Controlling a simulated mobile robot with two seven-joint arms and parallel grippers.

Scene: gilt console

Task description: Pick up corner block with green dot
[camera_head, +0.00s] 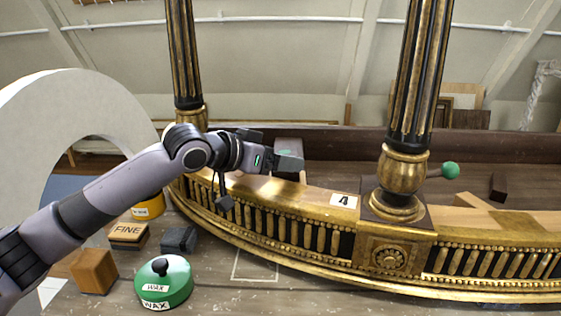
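My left arm comes in from the left. Its gripper (290,164) is over the gilt console's curved front rail, left of the number 4 label. A greyish block-like shape (287,149) with a faint green patch shows just behind the gripper. It may be the corner block with the green dot, but the hand partly hides it. I cannot tell whether the fingers touch it, or whether they are open or shut. No other block with a clear green dot shows. My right gripper is not in view.
Two black-and-gold columns (411,85) rise from the console (390,257). A green ball (450,170) and a dark block (498,187) are at right. A green wax tin (164,283), wooden block (94,271), FINE block (128,234), dark grey block (179,240) and yellow tin (149,207) stand front left.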

